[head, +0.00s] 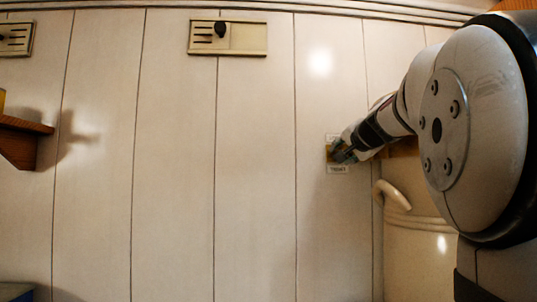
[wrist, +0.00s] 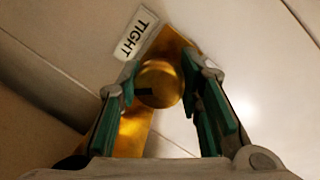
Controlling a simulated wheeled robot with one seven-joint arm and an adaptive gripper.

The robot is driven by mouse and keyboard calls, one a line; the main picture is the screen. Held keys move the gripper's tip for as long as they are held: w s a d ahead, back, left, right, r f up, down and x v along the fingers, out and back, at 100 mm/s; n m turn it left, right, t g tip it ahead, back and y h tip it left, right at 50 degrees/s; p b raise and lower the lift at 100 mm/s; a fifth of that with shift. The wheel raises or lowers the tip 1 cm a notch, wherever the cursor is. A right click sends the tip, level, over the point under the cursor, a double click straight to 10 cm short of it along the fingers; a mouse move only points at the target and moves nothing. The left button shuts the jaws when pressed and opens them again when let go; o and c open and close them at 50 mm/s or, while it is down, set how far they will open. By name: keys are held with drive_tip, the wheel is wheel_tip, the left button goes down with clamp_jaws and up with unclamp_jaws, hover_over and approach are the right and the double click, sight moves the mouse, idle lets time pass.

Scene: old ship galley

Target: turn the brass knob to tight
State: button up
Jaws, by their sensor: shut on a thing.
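The round brass knob (wrist: 160,78) sits on a brass plate (wrist: 130,130) on the wall. A dark mark shows on the knob's left side in the wrist view. A white label reading TIGHT (wrist: 137,33) is above and left of the knob there. My gripper (wrist: 160,88) has its green-padded fingers on either side of the knob, shut on it. In the head view my gripper (head: 345,153) is at the plate (head: 329,154), hiding the knob. One label (head: 338,170) shows below the plate and another (head: 333,138) above, both too small to read surely.
A cream vessel (head: 412,255) with a curved handle (head: 393,194) stands below and right of my gripper. Vent plates (head: 240,38) are high on the panelled wall. A wooden shelf (head: 22,142) is at the far left. The wall between is clear.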

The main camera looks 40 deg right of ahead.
drive_tip(key=shift+f, duration=0.1)
drive_tip(key=o, duration=1.2)
drive_tip(key=v, duration=1.2)
